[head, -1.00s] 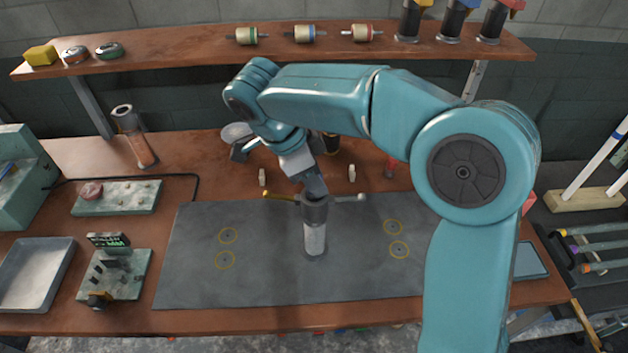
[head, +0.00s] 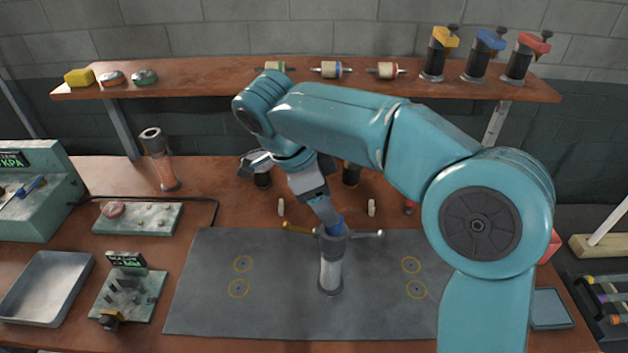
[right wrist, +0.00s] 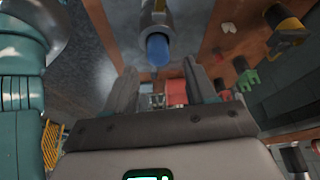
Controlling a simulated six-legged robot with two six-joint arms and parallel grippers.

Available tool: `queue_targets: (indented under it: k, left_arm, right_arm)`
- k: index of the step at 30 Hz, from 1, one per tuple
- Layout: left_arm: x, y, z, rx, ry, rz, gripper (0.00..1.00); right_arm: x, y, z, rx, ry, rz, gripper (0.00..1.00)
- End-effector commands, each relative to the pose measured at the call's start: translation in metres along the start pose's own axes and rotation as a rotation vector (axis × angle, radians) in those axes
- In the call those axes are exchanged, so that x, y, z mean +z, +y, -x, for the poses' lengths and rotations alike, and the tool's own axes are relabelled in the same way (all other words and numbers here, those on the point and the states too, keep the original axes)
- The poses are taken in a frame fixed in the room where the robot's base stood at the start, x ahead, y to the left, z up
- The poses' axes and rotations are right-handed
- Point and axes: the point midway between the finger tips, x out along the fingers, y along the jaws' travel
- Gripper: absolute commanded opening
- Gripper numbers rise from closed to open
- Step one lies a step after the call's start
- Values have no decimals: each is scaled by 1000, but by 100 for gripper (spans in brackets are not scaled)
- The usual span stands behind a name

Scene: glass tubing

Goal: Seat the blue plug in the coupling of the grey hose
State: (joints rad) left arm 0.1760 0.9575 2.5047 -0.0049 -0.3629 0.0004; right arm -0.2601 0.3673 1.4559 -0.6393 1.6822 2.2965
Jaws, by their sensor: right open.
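The blue plug (head: 338,226) sits at the top mouth of the upright grey coupling (head: 331,265) on the dark mat. In the right wrist view the blue plug (right wrist: 158,48) sticks out of the coupling's round end (right wrist: 156,18); how deep it is in cannot be told. The coupling has side arms, one brass-coloured and one grey. My right gripper (head: 326,214) is just above and beside the plug, partly hiding it. In the wrist view its fingers (right wrist: 162,88) are apart with nothing between them, and the plug is beyond the tips. My left gripper is not seen.
The grey mat (head: 205,310) is clear around the coupling and bears yellow rings. A metal tray (head: 75,262) and a small gauge stand (head: 130,290) are at the left. A shelf (head: 200,88) with spools and coloured-top valves runs behind.

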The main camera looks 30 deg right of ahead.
Motion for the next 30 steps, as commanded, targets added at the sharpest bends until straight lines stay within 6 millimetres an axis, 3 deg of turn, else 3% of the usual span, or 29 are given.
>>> queue_targets:
  k: [3, 9, 15, 30]
  left_arm:
    - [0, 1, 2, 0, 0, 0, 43]
    - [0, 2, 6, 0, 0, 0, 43]
    - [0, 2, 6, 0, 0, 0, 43]
    - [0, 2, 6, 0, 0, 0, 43]
  right_arm:
    - [1, 0, 30, -4, -2, 1, 56]
    - [0, 0, 62, -1, 0, 1, 56]
    - [0, 0, 70, 1, 1, 1, 56]
    - [0, 0, 70, 1, 1, 1, 56]
